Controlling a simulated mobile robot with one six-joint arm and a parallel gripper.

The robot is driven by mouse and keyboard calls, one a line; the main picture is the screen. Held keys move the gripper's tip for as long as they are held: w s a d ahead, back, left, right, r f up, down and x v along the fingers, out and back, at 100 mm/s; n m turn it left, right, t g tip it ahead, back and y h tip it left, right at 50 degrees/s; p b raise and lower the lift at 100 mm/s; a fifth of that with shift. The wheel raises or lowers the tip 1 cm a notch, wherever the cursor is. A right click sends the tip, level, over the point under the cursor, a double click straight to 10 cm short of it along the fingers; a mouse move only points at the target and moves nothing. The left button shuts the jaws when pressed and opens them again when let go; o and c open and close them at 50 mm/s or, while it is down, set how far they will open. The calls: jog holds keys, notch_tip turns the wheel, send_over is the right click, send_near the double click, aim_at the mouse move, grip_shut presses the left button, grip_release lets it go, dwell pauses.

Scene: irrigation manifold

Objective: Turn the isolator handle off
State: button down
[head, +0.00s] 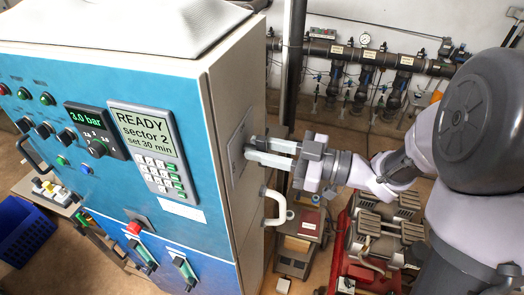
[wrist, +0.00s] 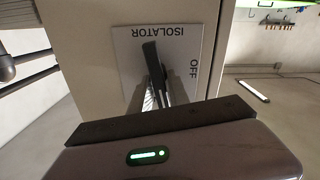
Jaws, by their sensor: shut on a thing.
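The isolator handle (wrist: 150,58) is a black lever on a pale plate (wrist: 125,45) on the side of the blue and cream cabinet. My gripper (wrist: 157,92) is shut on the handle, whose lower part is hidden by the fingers. In the head view my gripper (head: 250,149) reaches left to the plate (head: 238,146); the handle itself cannot be made out there.
A cream pull handle (head: 277,208) sticks out from the cabinet side just below my gripper. The cabinet front (head: 75,150) carries a display reading READY (head: 143,125), knobs and buttons. A red cart (head: 365,270) stands at lower right. Pipes (head: 365,55) run along the back wall.

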jog(key=n+b, duration=0.2)
jog(key=n, duration=0.1)
jog(key=n+b, duration=0.1)
jog(key=shift+s+f+n, duration=0.15)
jog(key=shift+f+n, duration=0.1)
jog(key=shift+n, duration=0.15)
jog(key=n+b, duration=0.1)
jog(key=b, duration=0.1)
jog(key=n+b, duration=0.2)
jog(key=shift+s+a+f+n, duration=0.1)
jog(key=shift+f+n, duration=0.05)
jog(key=shift+n, duration=0.15)
jog(key=n+b, duration=0.4)
jog(key=b, duration=0.1)
jog(key=shift+s+f, duration=0.1)
jog(key=shift+f, duration=0.1)
jog(key=n+b, duration=0.3)
jog(key=shift+r+n+b, duration=0.15)
jog(key=shift+n+b, duration=0.15)
jog(key=shift+b, duration=0.05)
jog(key=c, duration=1.4)
grip_release()
